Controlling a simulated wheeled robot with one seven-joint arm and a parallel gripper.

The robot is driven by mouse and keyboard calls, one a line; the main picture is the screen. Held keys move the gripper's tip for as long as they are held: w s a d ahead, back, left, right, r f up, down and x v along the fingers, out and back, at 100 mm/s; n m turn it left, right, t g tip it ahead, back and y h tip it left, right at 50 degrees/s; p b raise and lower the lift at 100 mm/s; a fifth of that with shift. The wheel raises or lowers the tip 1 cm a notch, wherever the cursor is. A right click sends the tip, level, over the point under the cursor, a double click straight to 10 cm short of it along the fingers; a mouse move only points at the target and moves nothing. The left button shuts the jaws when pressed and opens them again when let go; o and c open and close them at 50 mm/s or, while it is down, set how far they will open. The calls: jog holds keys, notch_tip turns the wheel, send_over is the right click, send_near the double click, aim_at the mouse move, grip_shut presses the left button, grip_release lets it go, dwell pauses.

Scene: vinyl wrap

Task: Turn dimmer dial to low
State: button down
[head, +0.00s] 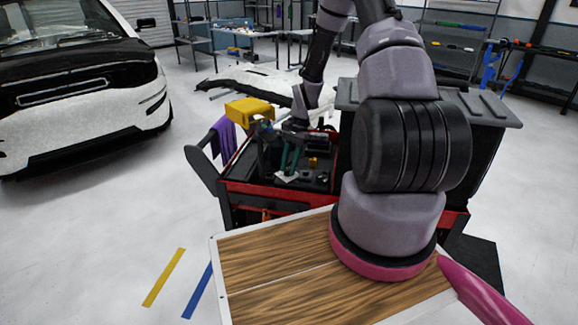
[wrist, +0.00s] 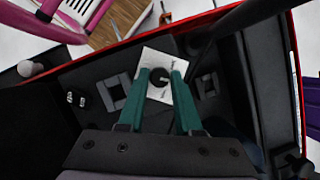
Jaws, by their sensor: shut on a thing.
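The dimmer dial (wrist: 159,77) is a round black knob on a pale square plate (wrist: 155,58), seen in the wrist view. The plate also shows in the head view (head: 286,179), inside the black tray of the red cart. My gripper (wrist: 160,80) has two green fingers, one on each side of the knob, and is shut on it. In the head view my gripper (head: 288,168) reaches down into the tray. The knob is hidden there by the fingers. I cannot make out a mark for the dial's setting.
The red and black cart (head: 267,193) has raised tray walls around my gripper. Small items (wrist: 76,99) lie left of the plate. A yellow box (head: 249,109) and a purple cloth (head: 223,137) are at the cart's left. A white car (head: 75,85) stands farther left.

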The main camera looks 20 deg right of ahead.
jog(key=n, duration=0.2)
jog(key=n+g+h, duration=0.1)
jog(key=n, duration=0.2)
jog(key=shift+w+a+h, duration=0.1)
jog(key=shift+a+h, duration=0.1)
jog(key=shift+h, duration=0.1)
jog(key=n+h, duration=0.1)
jog(key=n, duration=0.1)
jog(key=n+g+h, duration=0.1)
jog(key=n, duration=0.2)
jog(key=shift+n, duration=0.3)
jog(key=c, duration=0.6)
grip_release()
jog(key=v, duration=1)
jog(key=shift+r, duration=0.4)
